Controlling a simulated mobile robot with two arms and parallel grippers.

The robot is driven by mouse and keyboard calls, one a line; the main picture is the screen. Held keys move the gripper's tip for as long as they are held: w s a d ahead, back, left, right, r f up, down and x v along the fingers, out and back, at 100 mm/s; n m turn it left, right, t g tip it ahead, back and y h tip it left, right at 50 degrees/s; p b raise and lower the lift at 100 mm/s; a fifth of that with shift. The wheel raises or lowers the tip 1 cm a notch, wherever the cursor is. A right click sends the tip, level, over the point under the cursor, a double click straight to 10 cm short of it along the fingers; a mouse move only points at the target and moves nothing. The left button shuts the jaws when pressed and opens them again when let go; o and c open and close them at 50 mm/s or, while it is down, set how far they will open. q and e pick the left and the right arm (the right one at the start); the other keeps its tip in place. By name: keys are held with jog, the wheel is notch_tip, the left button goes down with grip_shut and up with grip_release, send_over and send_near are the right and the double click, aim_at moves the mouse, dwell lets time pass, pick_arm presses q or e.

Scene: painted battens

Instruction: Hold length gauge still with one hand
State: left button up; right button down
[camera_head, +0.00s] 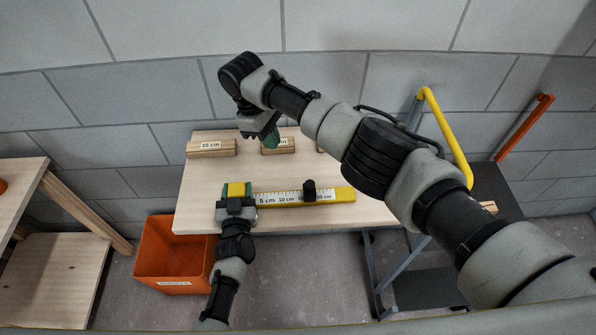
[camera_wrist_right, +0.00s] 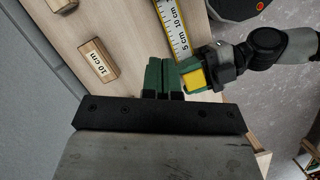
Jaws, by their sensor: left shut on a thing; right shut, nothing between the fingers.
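The length gauge (camera_head: 333,195), a yellow bar with a white centimetre scale, lies on the wooden table (camera_head: 200,185); it also shows in the right wrist view (camera_wrist_right: 180,40). A black slider (camera_head: 309,188) sits on its right part. My left gripper (camera_head: 238,190) is shut on the gauge's left end, with yellow showing between its green fingers. My right gripper (camera_head: 271,138) is shut and empty, over the back of the table near a wooden block (camera_head: 285,149). Its green fingertips show together in the right wrist view (camera_wrist_right: 162,75).
A wooden block labelled 15 cm (camera_head: 196,148) lies at the table's back left. My right arm covers the table's right side. An orange bin (camera_head: 150,262) stands below the left front; a yellow handrail (camera_head: 448,130) stands right.

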send_over(304, 186)
jog(key=w+a, duration=0.1)
jog(key=a, duration=0.3)
notch_tip(304, 186, down, 10)
jog(key=shift+s+d, duration=0.2)
jog(key=shift+d, duration=0.5)
jog(key=shift+s+d, duration=0.2)
jog(key=shift+d, duration=0.45)
jog(key=shift+s+d+f, duration=0.15)
jog(key=shift+d, duration=0.45)
jog(key=shift+a, duration=0.1)
